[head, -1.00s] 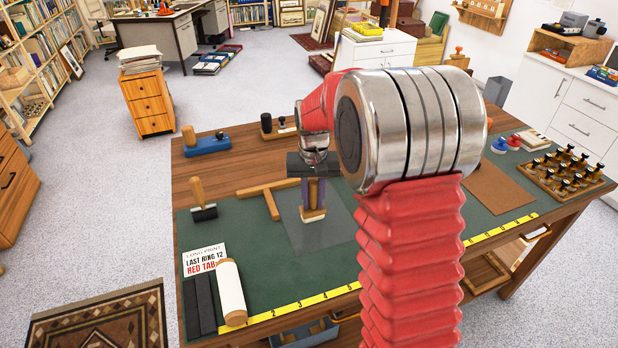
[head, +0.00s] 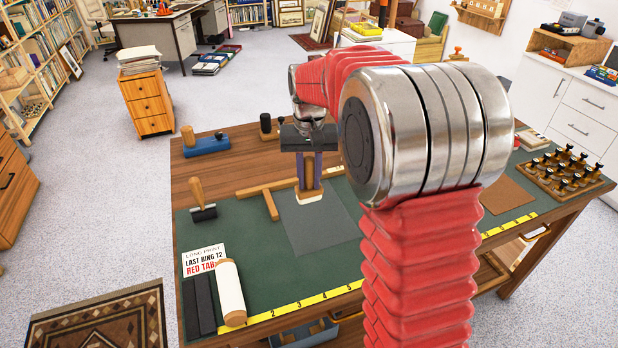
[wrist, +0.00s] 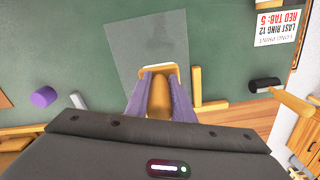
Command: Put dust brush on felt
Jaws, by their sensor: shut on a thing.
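The dust brush (head: 309,196) has a wooden handle and a pale bristle end. My gripper (head: 308,172), with purple fingers, is shut on its handle and holds it roughly upright, bristles down. A flat dark grey square (head: 322,232), which looks like the felt, lies on the green mat. The brush end overlaps the square's far edge in the head view. In the wrist view the brush (wrist: 158,95) also overlaps the edge of the grey square (wrist: 148,42). I cannot tell whether the bristles touch anything. My arm hides part of the bench on the right.
A wooden T-shaped piece (head: 262,190) lies close left of the brush. A black-bladed tool (head: 203,208), a printed card (head: 203,258) and a white roller (head: 230,290) are at left. A brown square (head: 507,195) and a stamp rack (head: 560,172) are at right.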

